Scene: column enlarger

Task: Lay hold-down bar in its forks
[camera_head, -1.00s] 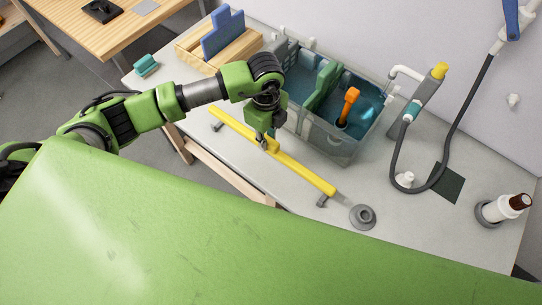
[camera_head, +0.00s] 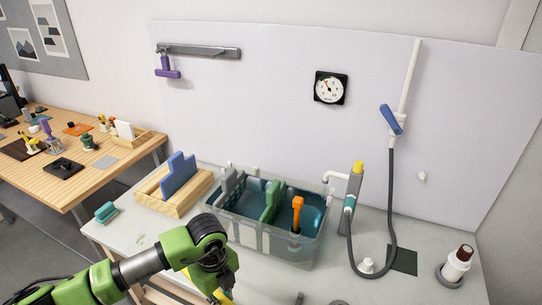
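My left arm comes in from the lower left, and my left gripper (camera_head: 220,288) points down at the bottom edge of the head view. Its fingertips are cut off there, so its grip is not clear. The yellow hold-down bar (camera_head: 227,297) shows only as short pieces beside and behind my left gripper and arm. A small grey post (camera_head: 299,298), perhaps one fork, shows at the bottom edge. The other fork is not visible, and I cannot tell whether the bar touches either. My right gripper is out of view.
A clear tub (camera_head: 290,248) with green and grey dividers and an orange-handled tool (camera_head: 297,212) stands behind my gripper. A wooden rack (camera_head: 187,204) with blue pieces stands to its left, a tap and hose (camera_head: 391,200) to its right. Bare table (camera_head: 412,288) lies at lower right.

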